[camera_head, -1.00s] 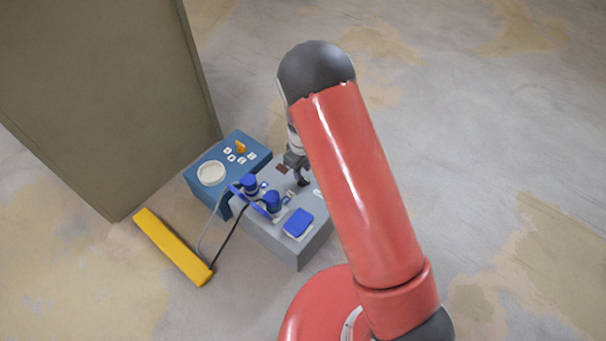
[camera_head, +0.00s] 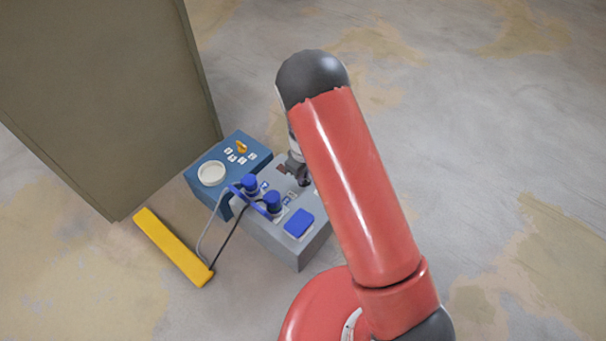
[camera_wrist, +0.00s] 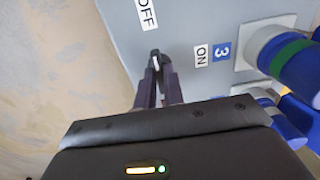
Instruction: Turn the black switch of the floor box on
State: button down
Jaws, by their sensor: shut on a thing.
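The grey floor box (camera_head: 270,238) stands on the floor left of my arm, and its grey top also fills much of the wrist view (camera_wrist: 180,25). The black switch (camera_wrist: 154,56), with a pale mark on it, shows at my fingertips. The OFF label (camera_wrist: 147,14) lies above it and the ON label (camera_wrist: 201,54) to its right in the wrist view. My gripper (camera_wrist: 157,77) is shut on the switch, and the fingers hide part of it. In the head view my gripper (camera_head: 303,181) is over the box's top, partly behind my arm. I cannot tell the switch's exact setting.
Blue plugs (camera_head: 272,201) with cables stand on the box, beside a blue square cover (camera_head: 299,223). A blue box (camera_head: 225,158) adjoins it behind. A yellow bar (camera_head: 173,247) lies at the left. A tall olive cabinet (camera_head: 105,95) stands behind it. The floor at the right is clear.

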jog(key=shift+m, duration=0.4)
jog(key=m, duration=0.3)
jog(key=shift+m, duration=0.3)
jog(key=m, duration=0.4)
jog(key=shift+m, duration=0.3)
jog(key=m+p, duration=0.1)
jog(key=m, duration=0.3)
jog(key=shift+m, duration=0.3)
jog(key=shift+m+p, duration=0.35)
jog(key=shift+m, duration=1.75)
jog(key=c, duration=1.5)
grip_release()
